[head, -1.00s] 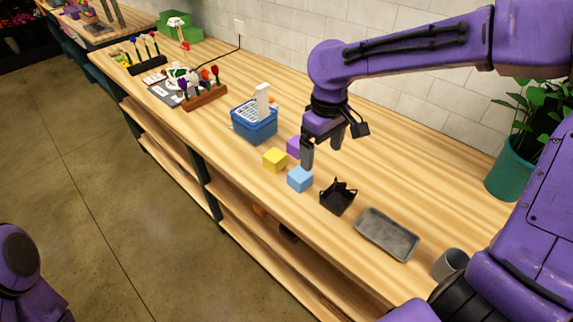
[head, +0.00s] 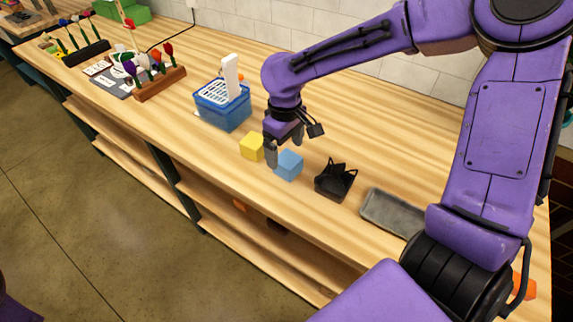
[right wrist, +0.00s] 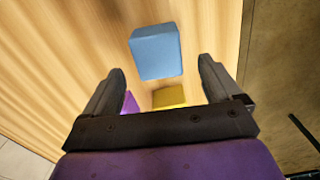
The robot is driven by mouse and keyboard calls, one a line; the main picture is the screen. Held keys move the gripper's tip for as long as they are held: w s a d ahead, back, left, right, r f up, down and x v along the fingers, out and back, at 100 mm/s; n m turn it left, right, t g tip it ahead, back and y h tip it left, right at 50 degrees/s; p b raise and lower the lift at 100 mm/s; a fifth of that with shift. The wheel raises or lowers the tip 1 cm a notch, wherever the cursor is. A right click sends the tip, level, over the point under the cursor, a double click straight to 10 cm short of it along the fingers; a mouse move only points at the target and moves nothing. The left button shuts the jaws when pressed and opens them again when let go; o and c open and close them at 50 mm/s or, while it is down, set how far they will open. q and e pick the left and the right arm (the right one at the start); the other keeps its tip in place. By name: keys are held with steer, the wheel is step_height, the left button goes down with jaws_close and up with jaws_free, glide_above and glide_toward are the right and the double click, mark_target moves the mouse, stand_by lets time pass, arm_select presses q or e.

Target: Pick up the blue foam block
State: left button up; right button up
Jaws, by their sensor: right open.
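The blue foam block (head: 289,166) sits on the wooden counter, just right of the yellow block. My right gripper (head: 284,153) is open and empty, close above and behind the blue block. In the right wrist view the blue block (right wrist: 155,51) lies beyond the fingertips, roughly in line with the gap of the open gripper (right wrist: 157,75). No contact shows. My left gripper is not in view.
A yellow block (head: 252,146) stands close to the blue one. A purple block (right wrist: 130,103) shows partly behind my finger in the right wrist view. A black spiky holder (head: 335,181) and grey tray (head: 391,213) are to the right; a blue basket (head: 222,104) is behind left.

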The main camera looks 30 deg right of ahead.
mark_target(286, 158)
step_height(286, 158, down, 5)
steer(key=shift+d+r, duration=0.15)
steer(key=shift+r, duration=0.15)
steer(key=c, duration=1)
steer(key=shift+r, duration=0.1)
